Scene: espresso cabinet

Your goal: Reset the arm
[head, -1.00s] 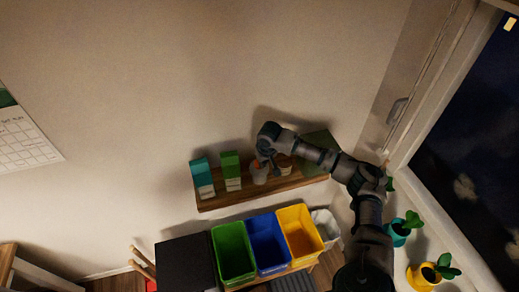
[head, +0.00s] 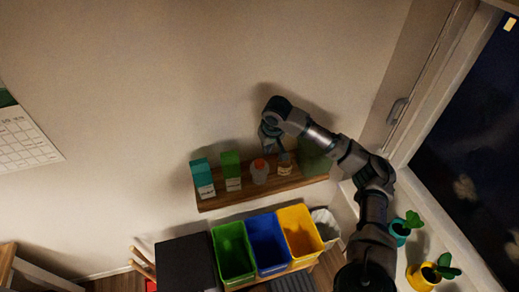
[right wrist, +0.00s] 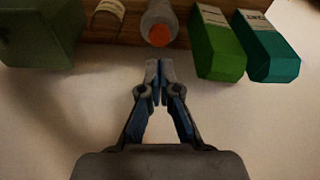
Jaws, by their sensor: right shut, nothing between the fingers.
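My right arm reaches up from the lower right in the head view. Its gripper (head: 275,150) hangs by the wall shelf (head: 240,196), near a grey bottle with an orange cap (head: 259,172). In the right wrist view the gripper (right wrist: 159,66) has its fingertips together with nothing between them. The orange cap (right wrist: 160,36) appears just beyond the fingertips, with a small gap in the picture. My left gripper is in neither view.
The shelf also holds a teal carton (head: 202,178), a green carton (head: 231,171), a small jar (head: 284,167) and a dark green box (head: 316,155). Green (head: 234,254), blue (head: 268,245) and yellow (head: 300,233) bins stand below. Potted plants (head: 401,231) line the windowsill.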

